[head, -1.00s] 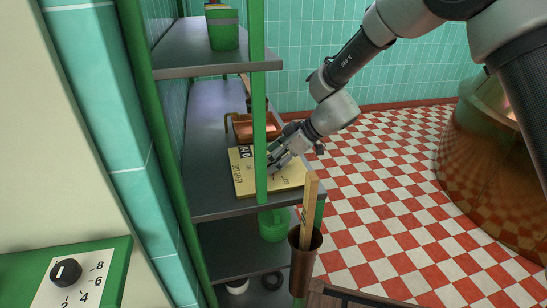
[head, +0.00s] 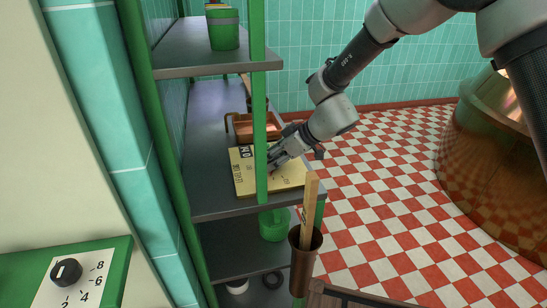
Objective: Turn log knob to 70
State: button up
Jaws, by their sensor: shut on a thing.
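A pale yellow board (head: 241,182) with dark lettering lies on the middle grey shelf, partly hidden behind a green post. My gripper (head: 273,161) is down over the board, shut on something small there. The fingers and the post hide what it holds, so I cannot make out a knob or its pointer. Another dial, a black knob (head: 66,272) on a white plate with numbers 2, 4, 6 and 8, is at the lower left, well apart from my gripper.
Green shelf posts (head: 259,100) stand close in front of my gripper. A copper tray (head: 257,126) sits behind the board. A green cup (head: 223,30) is on the upper shelf. A brown holder (head: 304,262) with a wooden stick stands in front. A large copper kettle (head: 490,150) is at right.

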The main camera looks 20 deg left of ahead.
jog(key=shift+m+t+h, duration=0.4)
jog(key=shift+m+t, duration=0.9)
jog(key=shift+m, duration=0.5)
jog(key=o, duration=1)
jog(key=shift+o, duration=0.2)
jog(key=v, duration=1.2)
jog(key=shift+s, duration=0.15)
jog(key=shift+m, duration=0.3)
